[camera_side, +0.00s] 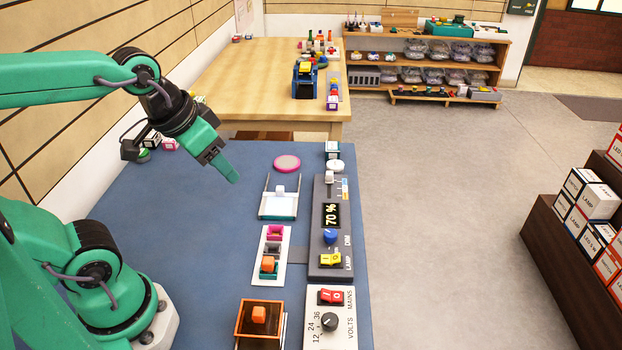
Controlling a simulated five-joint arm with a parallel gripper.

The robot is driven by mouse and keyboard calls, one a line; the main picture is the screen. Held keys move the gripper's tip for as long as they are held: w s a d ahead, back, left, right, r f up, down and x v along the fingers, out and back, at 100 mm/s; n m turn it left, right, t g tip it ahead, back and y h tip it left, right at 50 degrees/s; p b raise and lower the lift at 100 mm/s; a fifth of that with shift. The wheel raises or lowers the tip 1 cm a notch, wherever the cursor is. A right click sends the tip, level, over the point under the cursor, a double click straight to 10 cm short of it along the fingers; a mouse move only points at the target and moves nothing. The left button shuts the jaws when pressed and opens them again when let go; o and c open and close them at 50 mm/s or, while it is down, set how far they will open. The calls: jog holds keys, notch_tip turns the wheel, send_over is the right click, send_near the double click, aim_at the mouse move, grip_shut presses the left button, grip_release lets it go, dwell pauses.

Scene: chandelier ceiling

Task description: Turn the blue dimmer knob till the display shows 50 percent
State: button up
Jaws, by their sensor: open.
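The blue dimmer knob (330,236) sits on a dark grey control panel (321,275) on the blue table, beside the label DIM. The display (331,215) just above it in the picture reads 70 %. My gripper (233,178) hangs above the table, up and left of the knob and well apart from it. It is open and nothing shows between its fingers; the gap between them is hard to see from this side.
The panel also carries a yellow lamp switch (330,259) and a white slider (329,177). A white volts box (331,335) with a red mains switch stands below it. Left of the panel are a block tray (285,258), a white-railed tray (263,214) and an orange-rimmed box (239,322).

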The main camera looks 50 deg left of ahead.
jog(key=w+d+f+m+g, duration=0.1)
jog(key=w+d+f+g, duration=0.25)
jog(key=w, duration=0.75)
jog(key=m+g, duration=0.1)
jog(key=g, duration=0.1)
send_near(329, 233)
jog(key=shift+s+a+t, duration=0.15)
jog(key=shift+s+t, duration=0.1)
jog(key=shift+s, duration=0.05)
jog(key=shift+w+f, duration=0.15)
jog(key=shift+f, duration=0.2)
jog(key=shift+f, duration=0.1)
jog(key=shift+f, duration=3.8)
jog(key=c, duration=1)
